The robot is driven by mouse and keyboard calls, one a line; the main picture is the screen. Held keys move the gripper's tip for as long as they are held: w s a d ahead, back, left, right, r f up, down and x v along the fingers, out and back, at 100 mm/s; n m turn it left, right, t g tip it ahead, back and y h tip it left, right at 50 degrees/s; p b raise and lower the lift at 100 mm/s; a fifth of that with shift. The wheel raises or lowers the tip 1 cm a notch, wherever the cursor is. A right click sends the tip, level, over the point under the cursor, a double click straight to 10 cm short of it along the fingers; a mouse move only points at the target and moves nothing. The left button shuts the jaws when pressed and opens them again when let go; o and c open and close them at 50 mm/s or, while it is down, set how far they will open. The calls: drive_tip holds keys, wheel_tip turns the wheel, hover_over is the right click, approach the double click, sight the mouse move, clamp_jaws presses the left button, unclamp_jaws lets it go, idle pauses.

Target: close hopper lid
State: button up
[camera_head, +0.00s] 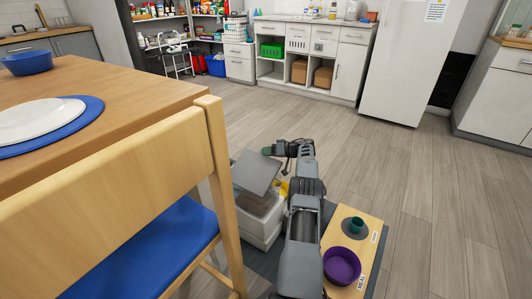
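The hopper (258,228) is a white bin standing low on the floor, left of my arm. Its grey lid (256,172) is tilted up, with an open gap between it and the bin's rim. Something yellow (284,187) shows at the bin's right, partly hidden by my arm. My gripper (270,151) is just beyond the lid's far edge, pointing left. A small dark green part shows at its end. It is too small to tell whether the fingers are open or touching the lid.
A wooden chair (120,190) and table (150,85) stand close on the left. The floor (430,180) is clear at the right and beyond.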

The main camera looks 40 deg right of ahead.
drive_tip(key=p+v, duration=0.4)
drive_tip(key=v, duration=0.8)
drive_tip(key=shift+s, duration=0.4)
drive_tip(key=shift+d+r, duration=0.1)
drive_tip(key=shift+r, duration=0.1)
